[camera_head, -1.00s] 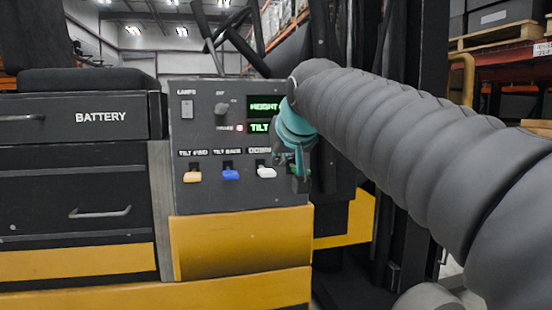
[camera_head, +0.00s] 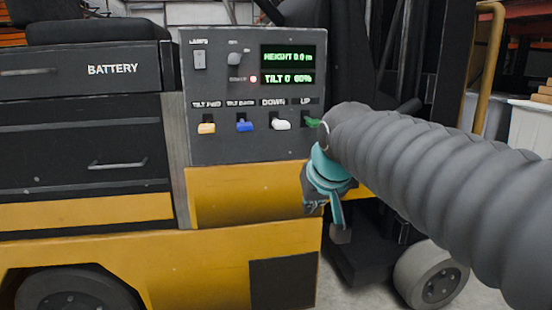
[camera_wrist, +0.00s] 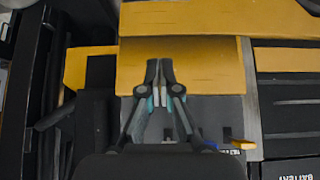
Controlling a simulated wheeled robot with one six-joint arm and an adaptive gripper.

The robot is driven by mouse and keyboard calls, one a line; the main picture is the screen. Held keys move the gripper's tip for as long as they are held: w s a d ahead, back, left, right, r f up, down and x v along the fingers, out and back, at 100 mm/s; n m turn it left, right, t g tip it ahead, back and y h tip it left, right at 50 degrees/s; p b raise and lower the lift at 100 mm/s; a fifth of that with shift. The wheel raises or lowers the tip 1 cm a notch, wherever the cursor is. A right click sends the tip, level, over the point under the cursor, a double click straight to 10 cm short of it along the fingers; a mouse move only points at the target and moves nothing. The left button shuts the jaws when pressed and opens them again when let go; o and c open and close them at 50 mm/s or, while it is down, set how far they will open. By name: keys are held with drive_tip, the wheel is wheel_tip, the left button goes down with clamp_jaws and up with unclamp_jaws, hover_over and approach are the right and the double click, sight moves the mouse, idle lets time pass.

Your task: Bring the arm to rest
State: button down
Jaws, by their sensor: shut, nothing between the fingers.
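My arm, in a grey ribbed sleeve, reaches in from the right in the head view and ends in a teal wrist. My gripper (camera_head: 337,222) hangs below it, pointing down, in front of the truck's yellow body and below the right end of the control panel (camera_head: 230,148). In the wrist view my gripper (camera_wrist: 160,72) has its two fingers together with nothing between them, over the yellow body (camera_wrist: 205,68). The arm partly covers the green UP lever (camera_head: 311,122). I cannot tell how far the fingertips are from the truck.
The panel has an orange lever (camera_head: 206,128), a blue lever (camera_head: 244,125) and a white lever (camera_head: 281,124). Its display (camera_head: 288,68) reads height 0.0 m. Black battery drawers (camera_head: 85,130) stand left. A dark mast (camera_head: 432,60) and a wheel (camera_head: 432,275) are at right.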

drive_tip(key=s+d+f+p, duration=0.1)
drive_tip(key=s+d+f, duration=0.2)
drive_tip(key=s, duration=0.3)
drive_tip(key=s+d+f+m+g+h+p, duration=0.1)
drive_tip(key=s+d+f, duration=0.2)
drive_tip(key=s, duration=0.4)
drive_tip(key=s+d+f+m+p, duration=0.1)
drive_tip(key=s+d+f+p, duration=0.1)
drive_tip(key=s+f, duration=0.3)
drive_tip(key=shift+s+d+f+g, duration=0.25)
drive_tip(key=shift+s+d+g, duration=0.15)
drive_tip(key=shift+s, duration=0.5)
